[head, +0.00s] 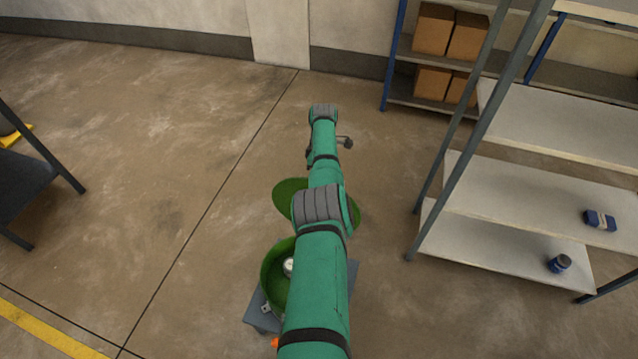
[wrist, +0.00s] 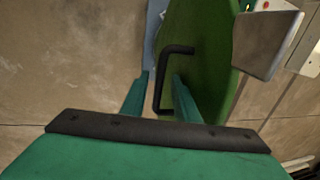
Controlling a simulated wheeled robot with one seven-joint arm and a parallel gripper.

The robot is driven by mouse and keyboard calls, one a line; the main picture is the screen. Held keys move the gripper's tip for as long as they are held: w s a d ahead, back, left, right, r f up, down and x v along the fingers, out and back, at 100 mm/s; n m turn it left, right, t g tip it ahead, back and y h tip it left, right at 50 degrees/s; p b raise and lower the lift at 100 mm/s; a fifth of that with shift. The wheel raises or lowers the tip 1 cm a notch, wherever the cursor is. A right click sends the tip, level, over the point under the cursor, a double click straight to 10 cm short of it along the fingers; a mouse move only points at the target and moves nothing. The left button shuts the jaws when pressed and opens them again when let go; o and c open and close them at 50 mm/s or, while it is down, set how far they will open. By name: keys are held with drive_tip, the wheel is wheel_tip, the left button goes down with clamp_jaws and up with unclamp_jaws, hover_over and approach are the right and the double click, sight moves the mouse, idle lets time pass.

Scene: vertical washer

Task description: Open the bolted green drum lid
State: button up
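The green drum (head: 268,278) stands below my arm in the head view, partly hidden by it. Its mouth shows open on the left, with a pale round part (head: 289,266) inside. The round green lid (head: 287,195) is raised away from the mouth, on the far side, and my arm covers its middle. In the wrist view, the lid (wrist: 205,60) carries a black bar handle (wrist: 161,80). My gripper (wrist: 162,76) has its two fingers apart, one on each side of the handle's bar, with gaps visible. Bolts cannot be made out.
The drum rests on a grey stand (head: 257,313). A shelf unit (head: 520,225) stands close on the right, with a blue item (head: 600,220) and a small jar (head: 559,263). A dark table (head: 22,185) is at the left. Floor between is clear.

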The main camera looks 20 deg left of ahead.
wheel_tip(320, 180, up, 10)
drive_tip(key=w, duration=0.2)
drive_tip(key=shift+d+r, duration=0.15)
drive_tip(key=shift+r, duration=0.1)
drive_tip(key=shift+w, duration=0.15)
